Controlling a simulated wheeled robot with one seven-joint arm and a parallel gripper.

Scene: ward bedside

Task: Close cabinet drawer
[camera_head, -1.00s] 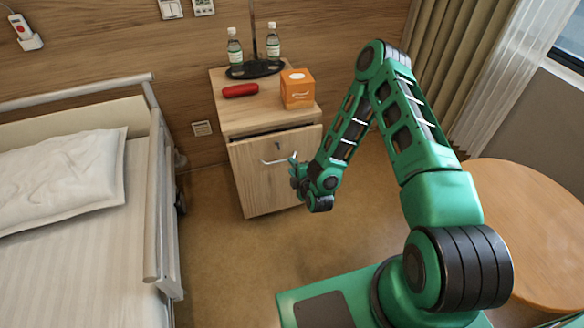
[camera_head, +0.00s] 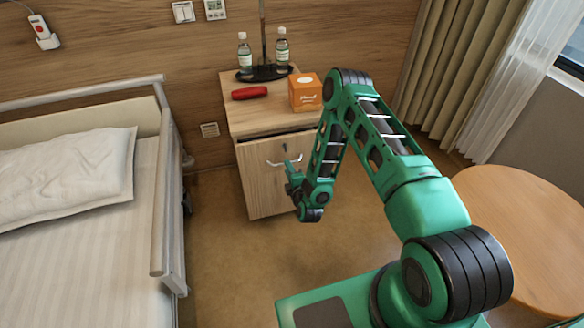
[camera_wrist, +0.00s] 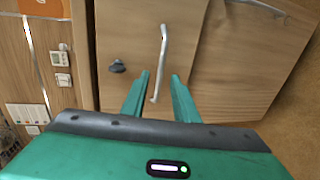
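The wooden bedside cabinet (camera_head: 262,205) stands against the wall. Its drawer front (camera_head: 262,165) carries a curved metal handle (camera_head: 284,162) with a small dark lock above it. A narrow strip shows between the cabinet top and the drawer front; I cannot tell how far out the drawer is. My gripper (camera_head: 291,170) is at the handle's right part. In the wrist view, my gripper (camera_wrist: 160,76) is open, its two fingers apart, and the handle (camera_wrist: 163,50) appears between and beyond the fingertips. Contact cannot be told. The lock (camera_wrist: 117,66) shows left of the handle.
A bed (camera_head: 80,240) is on the left, a round table (camera_head: 525,230) on the right. The floor between is clear.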

